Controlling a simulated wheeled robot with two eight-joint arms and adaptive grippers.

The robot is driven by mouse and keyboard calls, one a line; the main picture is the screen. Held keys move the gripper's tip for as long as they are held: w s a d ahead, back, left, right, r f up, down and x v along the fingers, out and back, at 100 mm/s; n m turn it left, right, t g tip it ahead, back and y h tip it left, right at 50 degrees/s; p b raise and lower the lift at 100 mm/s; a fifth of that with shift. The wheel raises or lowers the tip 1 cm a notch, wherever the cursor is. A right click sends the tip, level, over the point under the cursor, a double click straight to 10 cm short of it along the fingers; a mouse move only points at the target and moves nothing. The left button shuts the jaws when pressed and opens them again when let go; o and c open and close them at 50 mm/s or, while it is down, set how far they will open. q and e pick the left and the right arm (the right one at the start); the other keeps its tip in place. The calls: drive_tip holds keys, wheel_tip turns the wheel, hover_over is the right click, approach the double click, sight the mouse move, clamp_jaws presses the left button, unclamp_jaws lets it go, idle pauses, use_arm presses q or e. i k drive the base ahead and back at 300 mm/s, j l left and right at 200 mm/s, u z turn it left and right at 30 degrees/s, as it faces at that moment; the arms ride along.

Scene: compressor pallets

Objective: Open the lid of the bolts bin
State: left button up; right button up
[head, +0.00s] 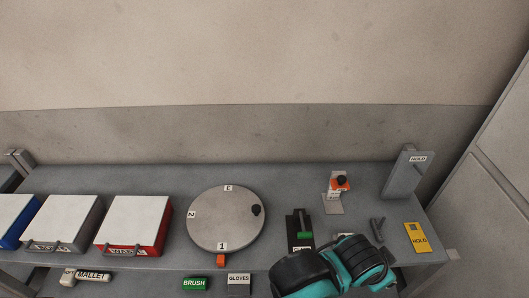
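Three bins with white lids stand in a row at the left of the bench: a blue one (14,224) cut off by the picture edge, a grey one (62,224) and a red one (135,226). All three lids lie flat and shut. The grey and red bins have a handle and a small label at the front; the labels are too small to read surely, so I cannot tell which is the bolts bin. Teal and black links of my arm show at the bottom right, but no fingers can be made out. My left gripper is not in view.
A round disc (226,218) with numbered tags and a black knob stands right of the bins. A mallet (86,276), a green brush block (195,284) and a gloves box (239,284) line the front.

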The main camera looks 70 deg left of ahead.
sight(61, 217)
drive_tip(key=k+j+u, duration=0.1)
drive_tip(key=u, duration=4.15)
